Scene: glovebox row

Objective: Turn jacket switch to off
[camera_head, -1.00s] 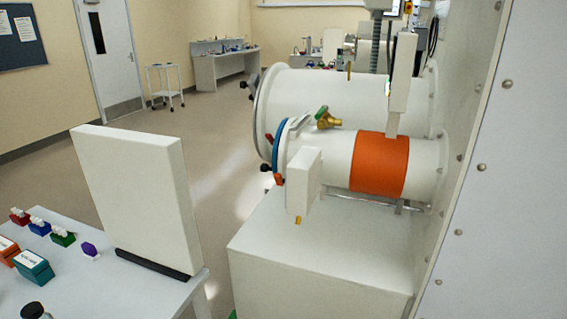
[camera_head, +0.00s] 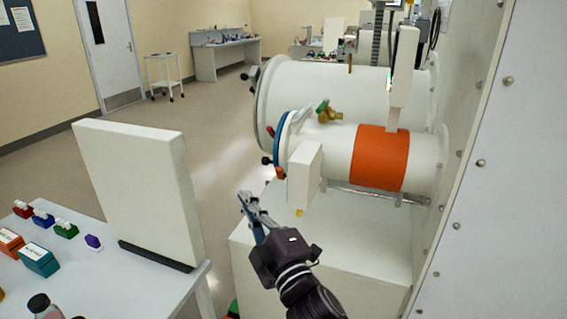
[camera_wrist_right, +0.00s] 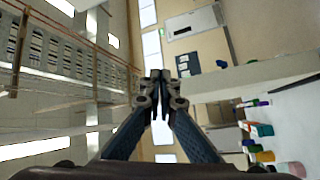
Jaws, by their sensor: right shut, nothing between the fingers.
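An orange jacket (camera_head: 381,158) wraps the smaller white cylinder (camera_head: 340,150). A white box (camera_head: 304,174) stands in front of that cylinder's left end, with a small yellow-orange piece (camera_head: 299,213) at its bottom. I cannot tell for sure which part is the jacket switch, nor its setting. My right gripper (camera_head: 245,199) is to the left of the white box and a little below its middle, apart from it in the picture. Its fingers are shut and empty; the fingertips also show together in the right wrist view (camera_wrist_right: 161,76). My left gripper is out of view.
A larger white cylinder (camera_head: 345,92) lies behind the smaller one. A white cabinet (camera_head: 350,250) stands below them. At left, a table (camera_head: 90,278) holds a tall white panel (camera_head: 140,190) and several coloured boxes. A riveted wall (camera_head: 480,200) bounds the right side. Open floor lies beyond.

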